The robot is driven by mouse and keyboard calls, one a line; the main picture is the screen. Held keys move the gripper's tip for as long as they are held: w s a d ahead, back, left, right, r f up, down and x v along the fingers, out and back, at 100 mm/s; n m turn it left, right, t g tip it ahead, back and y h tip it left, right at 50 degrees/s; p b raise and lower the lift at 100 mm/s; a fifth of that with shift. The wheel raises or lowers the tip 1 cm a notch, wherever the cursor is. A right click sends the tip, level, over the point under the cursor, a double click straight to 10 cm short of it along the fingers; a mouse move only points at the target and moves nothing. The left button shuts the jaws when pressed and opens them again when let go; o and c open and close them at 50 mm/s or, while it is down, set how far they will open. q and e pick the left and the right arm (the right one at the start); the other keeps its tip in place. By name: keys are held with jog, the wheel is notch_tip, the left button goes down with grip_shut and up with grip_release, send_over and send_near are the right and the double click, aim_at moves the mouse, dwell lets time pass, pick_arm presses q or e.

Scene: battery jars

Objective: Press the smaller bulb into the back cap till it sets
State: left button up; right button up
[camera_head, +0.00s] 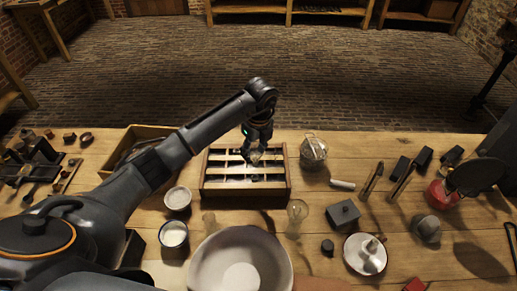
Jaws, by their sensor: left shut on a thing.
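The box holds dark and pale bars in rows; the gripper hides part of the middle and back rows. I cannot make out which part is the back cap, or whether the held thing touches it. A clear glass bulb shape (297,212) stands in front of the box, and a smaller clear glass piece (209,221) stands to its left.
A large pale bowl (240,262) sits at the front. White-filled cups (177,198) stand left of the box, a glass jar (313,150) right of it. A grey block (343,214) and a white dish (365,254) are at right. Some bare table lies between them.

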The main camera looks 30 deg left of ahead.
aim_at(254, 166)
pick_arm(q)
jog(key=shift+s+f+b, duration=0.4)
jog(key=shift+f+b, duration=0.2)
jog(key=shift+f, duration=0.05)
jog(key=shift+w+f+b, duration=0.1)
jog(key=shift+f+b, duration=0.45)
jog(key=shift+f, duration=0.65)
jog(key=shift+f+b, duration=0.25)
jog(key=shift+b, duration=0.15)
pick_arm(e)
jog(key=f, duration=0.2)
jog(key=s+a+f, duration=0.1)
jog(key=shift+f, duration=0.1)
jog(key=shift+s+d, duration=0.15)
jog(key=shift+d, duration=0.05)
pick_arm(q)
jog(key=shift+f, duration=0.25)
pick_arm(e)
jog(key=shift+s+d+f, duration=0.15)
jog(key=shift+d+f, duration=0.05)
pick_arm(q)
jog(key=shift+f, duration=0.15)
pick_arm(e)
jog(key=shift+a, duration=0.2)
pick_arm(q)
jog(key=shift+f+b, duration=0.8)
jog(key=shift+f, duration=0.05)
pick_arm(e)
jog(key=shift+d+f, duration=0.15)
jog(key=shift+f, duration=0.45)
